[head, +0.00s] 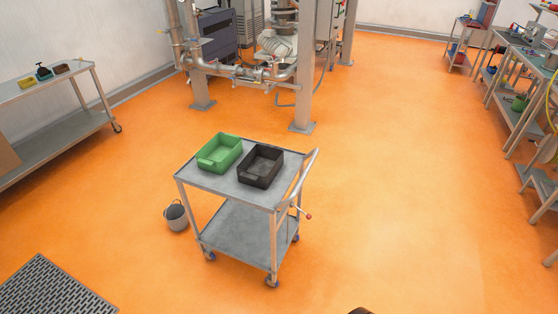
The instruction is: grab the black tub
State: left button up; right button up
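The black tub (261,167) sits upright on the top shelf of a grey metal cart (204,187), on its right half near the push handle. It looks empty. A green tub (220,153) stands close to its left on the same shelf. Neither of my grippers can be made out. A small dark shape shows at the bottom edge of the head view, too little of it to tell what it is.
A grey bucket (176,216) stands on the floor left of the cart. A metal table (48,86) is at the left, workbenches (514,62) at the right, and pipework with steel columns (305,70) behind. Orange floor is clear in front and right of the cart.

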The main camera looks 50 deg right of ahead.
aim_at(260, 166)
jog(key=z, duration=1.35)
